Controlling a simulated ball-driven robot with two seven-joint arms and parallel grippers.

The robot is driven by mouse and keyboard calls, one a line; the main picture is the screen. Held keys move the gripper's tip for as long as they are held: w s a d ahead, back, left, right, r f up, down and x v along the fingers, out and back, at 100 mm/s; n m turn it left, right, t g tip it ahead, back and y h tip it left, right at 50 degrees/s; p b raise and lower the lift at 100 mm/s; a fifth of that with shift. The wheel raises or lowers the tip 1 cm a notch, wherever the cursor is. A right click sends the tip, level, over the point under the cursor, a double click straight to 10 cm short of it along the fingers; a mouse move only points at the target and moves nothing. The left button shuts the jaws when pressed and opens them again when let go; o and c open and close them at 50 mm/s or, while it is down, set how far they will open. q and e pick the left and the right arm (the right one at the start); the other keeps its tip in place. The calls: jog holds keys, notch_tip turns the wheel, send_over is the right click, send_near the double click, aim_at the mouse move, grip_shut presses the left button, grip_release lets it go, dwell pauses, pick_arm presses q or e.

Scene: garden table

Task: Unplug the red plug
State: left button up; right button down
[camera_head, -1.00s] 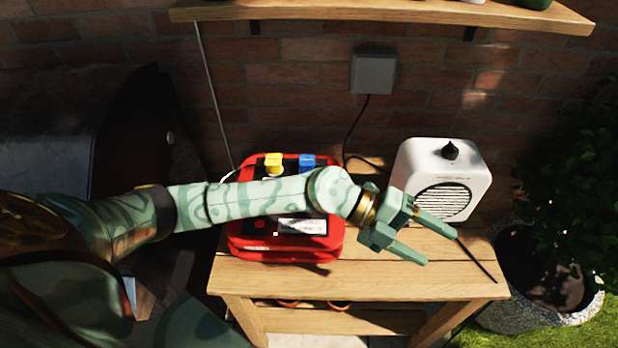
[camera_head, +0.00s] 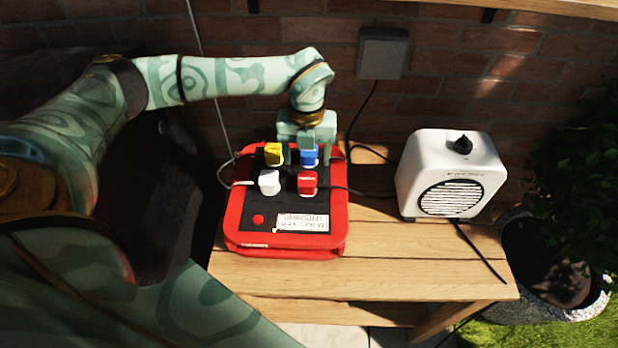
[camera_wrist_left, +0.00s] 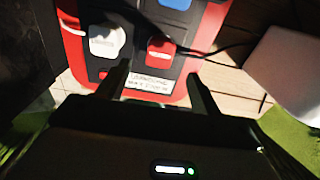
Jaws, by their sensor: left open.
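The red plug (camera_head: 307,183) sits upright in the lower right socket of the red and black power box (camera_head: 240,222), with a dark cord running off to the right. My left gripper (camera_head: 306,158) hangs over the back of the box, fingers pointing down, in front of part of the blue plug (camera_head: 314,155). It is open and empty. In the left wrist view the red plug (camera_wrist_left: 160,52) shows beyond and between the open fingers (camera_wrist_left: 158,85), apart from them. My right gripper is not in view.
A yellow plug (camera_head: 273,153) and a white plug (camera_head: 268,182) stand beside the red one. A white heater (camera_head: 452,172) stands to the right on the wooden table (camera_head: 400,268). A grey wall box (camera_head: 382,53) is behind. The table front is clear.

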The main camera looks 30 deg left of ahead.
aim_at(307, 178)
pick_arm(q)
jog(key=shift+f, duration=0.1)
jog(key=shift+f+b, duration=0.5)
notch_tip(307, 178, down, 6)
jog(key=b, duration=0.4)
jog(key=shift+f, duration=0.2)
jog(key=shift+f+b, duration=0.3)
jog(key=shift+f, duration=0.4)
jog(key=shift+p, duration=0.7)
jog(key=c, duration=1.4)
jog(key=shift+r+p, duration=2.85)
jog(key=shift+r, duration=0.2)
